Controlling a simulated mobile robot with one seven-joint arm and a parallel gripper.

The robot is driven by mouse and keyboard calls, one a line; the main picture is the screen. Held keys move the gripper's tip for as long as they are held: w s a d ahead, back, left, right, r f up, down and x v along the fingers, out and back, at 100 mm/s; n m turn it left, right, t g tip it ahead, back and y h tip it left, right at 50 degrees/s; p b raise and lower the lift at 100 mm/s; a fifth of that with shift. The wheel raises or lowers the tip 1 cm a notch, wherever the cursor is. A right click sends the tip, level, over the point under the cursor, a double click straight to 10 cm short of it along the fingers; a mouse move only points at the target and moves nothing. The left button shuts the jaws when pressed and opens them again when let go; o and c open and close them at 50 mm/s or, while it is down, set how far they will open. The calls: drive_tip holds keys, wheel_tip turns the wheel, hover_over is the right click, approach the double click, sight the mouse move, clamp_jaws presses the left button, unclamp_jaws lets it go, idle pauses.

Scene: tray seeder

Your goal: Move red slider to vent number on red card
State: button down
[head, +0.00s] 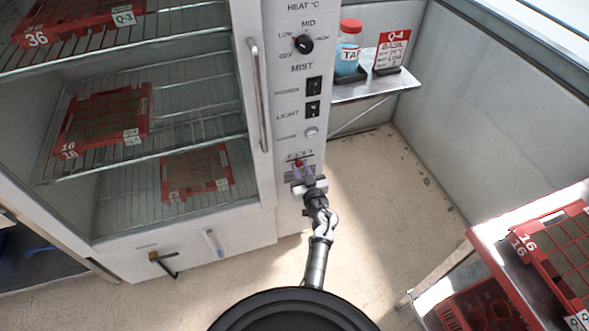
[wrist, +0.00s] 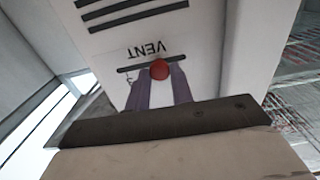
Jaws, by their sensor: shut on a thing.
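The red slider (head: 299,163) is a round red knob on a short horizontal slot low on the white control panel. It also shows in the wrist view (wrist: 160,69), right of the slot's middle there, beside the upside-down word VENT. My gripper (head: 301,170) reaches up to it from below. Its two purple fingers (wrist: 160,82) are shut on the knob and hide part of the slot. The slot's scale marks are too small or covered to read. The red card (head: 391,52) stands on the side shelf, headed Q-4 and BASIL; its lower handwriting is too small to read surely.
The panel (head: 289,135) also has a heat dial (head: 304,44) and switches (head: 313,86). A bottle (head: 348,45) stands on the shelf (head: 372,89). An open cabinet with red trays (head: 151,108) is at left. A tray stand (head: 499,275) is at lower right.

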drive_tip(key=d, duration=0.1)
drive_tip(key=w+d, duration=0.1)
drive_tip(key=d, duration=0.1)
drive_tip(key=d+p, duration=0.1)
drive_tip(key=d, duration=0.1)
drive_tip(key=shift+w+d, duration=0.15)
drive_tip(key=shift+w, duration=0.2)
drive_tip(key=c, duration=1.2)
unclamp_jaws()
drive_tip(key=shift+d, duration=0.15)
drive_tip(key=shift+c, duration=0.2)
drive_tip(key=v, duration=1.3)
drive_tip(key=shift+s, duration=0.4)
